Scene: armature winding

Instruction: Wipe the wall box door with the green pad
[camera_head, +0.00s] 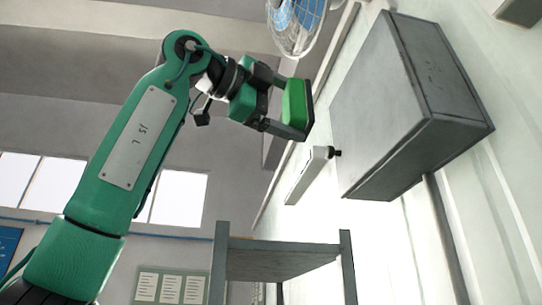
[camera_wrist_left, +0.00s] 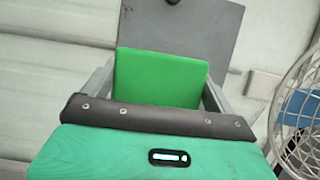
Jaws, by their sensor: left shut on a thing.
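My left gripper (camera_head: 287,104) is raised near the top middle of the head view, shut on the green pad (camera_head: 295,103). The pad also shows in the left wrist view (camera_wrist_left: 160,77), held between the fingers. The grey wall box (camera_head: 415,105) is mounted on the wall to the right of the gripper in the head view. In the left wrist view the box's grey face (camera_wrist_left: 180,28) lies beyond the pad. In the head view a gap shows between the pad and the box. My right gripper is in neither view.
A wall fan (camera_head: 297,22) is above the gripper in the head view and at the right of the left wrist view. A grey metal rack (camera_head: 280,260) stands at the bottom. A pipe (camera_head: 444,235) runs below the box.

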